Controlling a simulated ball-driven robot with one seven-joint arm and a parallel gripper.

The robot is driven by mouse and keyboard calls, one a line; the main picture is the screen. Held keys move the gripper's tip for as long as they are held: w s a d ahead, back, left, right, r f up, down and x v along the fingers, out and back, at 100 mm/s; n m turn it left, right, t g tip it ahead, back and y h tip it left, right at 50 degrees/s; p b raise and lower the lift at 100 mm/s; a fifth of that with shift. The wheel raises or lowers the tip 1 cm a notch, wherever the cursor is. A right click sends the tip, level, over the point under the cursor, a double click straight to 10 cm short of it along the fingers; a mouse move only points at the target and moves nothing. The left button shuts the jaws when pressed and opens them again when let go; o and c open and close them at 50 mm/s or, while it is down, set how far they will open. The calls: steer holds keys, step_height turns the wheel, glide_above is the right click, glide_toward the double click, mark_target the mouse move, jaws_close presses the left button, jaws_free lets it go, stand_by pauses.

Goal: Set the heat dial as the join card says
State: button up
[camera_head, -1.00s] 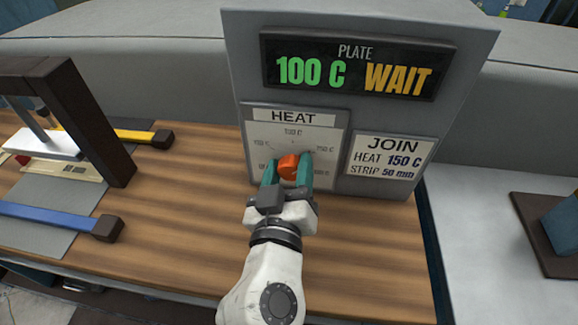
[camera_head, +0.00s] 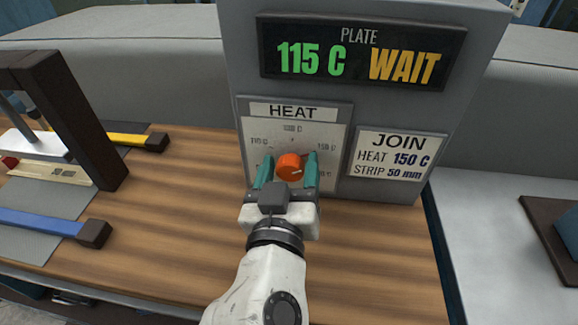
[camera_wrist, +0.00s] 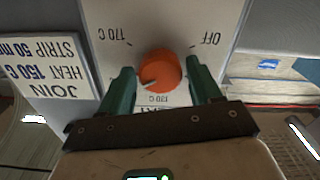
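The orange heat dial (camera_head: 288,166) is on the HEAT plate (camera_head: 258,140) of the grey panel. My gripper (camera_head: 288,170) is open around it, with teal fingers on both sides and gaps in the wrist view (camera_wrist: 160,88). The dial's white mark points left and slightly down in that upside-down view, toward the side between 130 C and 170 C. The 150 C label (camera_head: 326,147) shows blurrily at the dial's upper right. The join card (camera_head: 398,157) reads HEAT 150 C, STRIP 50 mm. The display (camera_head: 360,53) reads PLATE 115 C WAIT.
The panel stands on a wooden bench (camera_head: 180,230). At left are a dark frame (camera_head: 85,130), a blue bar (camera_head: 40,220) and a yellow bar (camera_head: 125,139). Bench space left of my arm is clear. A white surface lies right of the bench.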

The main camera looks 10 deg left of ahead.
steer(key=shift+o, duration=0.5)
steer(key=shift+s, duration=0.1)
steer(key=shift+s, duration=0.25)
steer(key=s, duration=1)
steer(key=shift+a+b, duration=0.15)
steer(key=shift+b, duration=0.25)
steer(key=shift+p, duration=0.35)
